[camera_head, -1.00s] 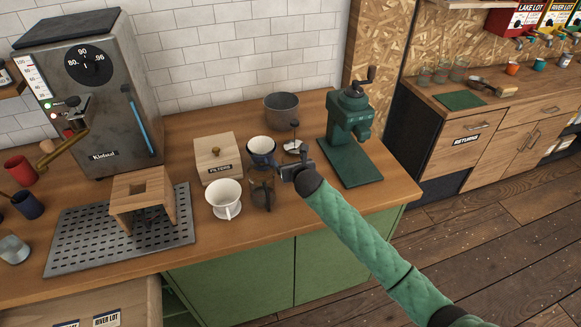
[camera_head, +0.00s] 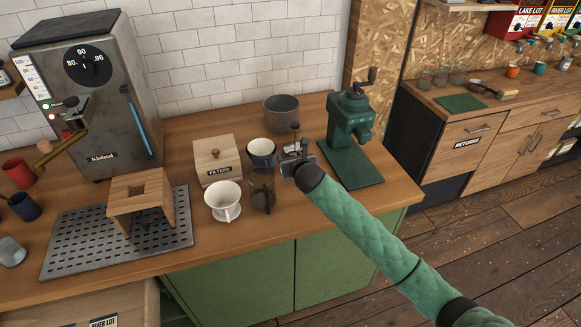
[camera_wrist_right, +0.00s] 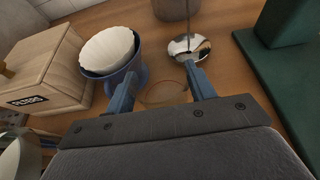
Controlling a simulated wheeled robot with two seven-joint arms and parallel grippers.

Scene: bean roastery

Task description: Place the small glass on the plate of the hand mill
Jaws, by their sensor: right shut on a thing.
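The dark green hand mill (camera_head: 351,118) stands upright at the right end of the counter, with its flat green plate (camera_head: 350,170) in front of it. The plate's edge also shows at the right of the right wrist view (camera_wrist_right: 270,75). My right gripper (camera_head: 288,165) is just left of the plate, above the counter. In the right wrist view it is shut on the small glass (camera_wrist_right: 163,93), a faint clear rim between the fingers. The glass is hard to make out in the head view. It is apart from the plate. My left gripper is not in view.
A blue dripper with a paper filter (camera_head: 262,152), a white dripper (camera_head: 224,203), a dark glass server (camera_head: 262,197) and a filters box (camera_head: 217,162) crowd the left side. A metal-based tool (camera_head: 295,140) and a grey pot (camera_head: 282,111) stand behind. The plate is bare.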

